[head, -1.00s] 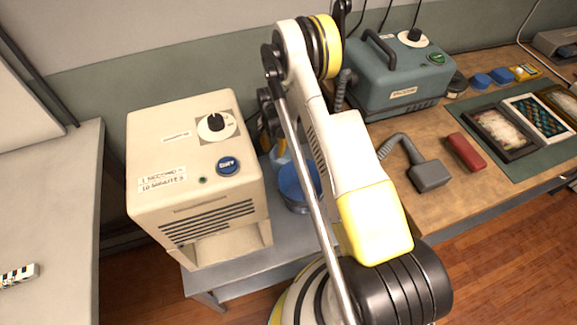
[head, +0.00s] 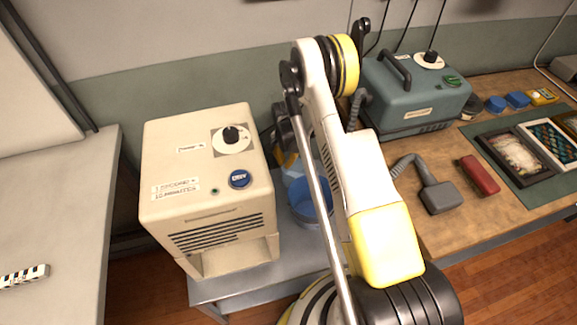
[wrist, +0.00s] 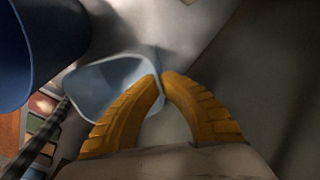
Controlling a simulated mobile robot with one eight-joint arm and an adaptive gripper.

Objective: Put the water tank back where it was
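The water tank looks like a pale blue, translucent, open-topped container (wrist: 105,82) in the wrist view. The orange-yellow fingers of my gripper (wrist: 160,78) close together at its rim and appear to pinch its wall. In the head view, a bit of pale blue and orange (head: 289,160) shows behind my arm, beside the cream machine; my arm hides most of it. The cream machine (head: 205,165) has a dial, a blue button, a vent grille and an open recess below the grille.
A blue bucket (head: 303,203) stands on the grey low table (head: 268,274) right of the machine; its dark blue side fills the upper left of the wrist view (wrist: 30,55). A teal machine (head: 415,98), a grey nozzle (head: 440,197) and a red block (head: 478,176) sit on the wooden bench.

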